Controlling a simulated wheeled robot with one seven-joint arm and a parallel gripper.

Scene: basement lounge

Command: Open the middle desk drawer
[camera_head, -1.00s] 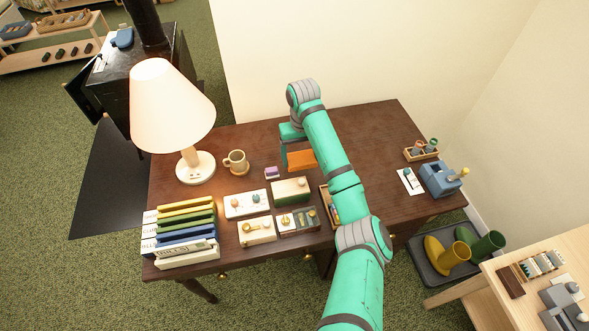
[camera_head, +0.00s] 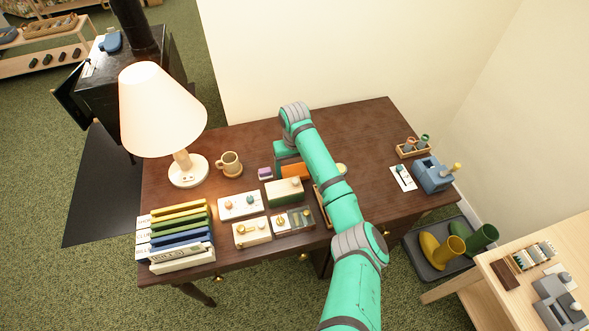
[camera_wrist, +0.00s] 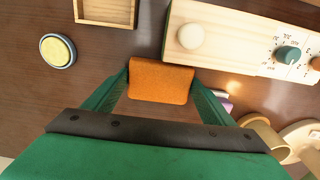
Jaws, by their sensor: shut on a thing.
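The dark wooden desk (camera_head: 375,130) has drawers along its front edge. Their fronts are seen steeply from above and are mostly hidden. A small brass knob (camera_head: 303,257) shows at the middle of the front edge, left of my arm. It appears to belong to the middle drawer, which looks closed. My gripper (camera_wrist: 160,78) is over the back middle of the desk, well away from that knob. It is shut on an orange block (camera_wrist: 160,84), which sits between its two green fingers. The block also shows in the head view (camera_head: 295,171), partly hidden.
A lamp (camera_head: 188,170), a mug (camera_head: 229,162) and a row of binders (camera_head: 180,240) stand on the left. Small boxes and panels (camera_head: 240,205) fill the front middle. A blue device (camera_head: 433,174) stands right. The desk's back right is clear.

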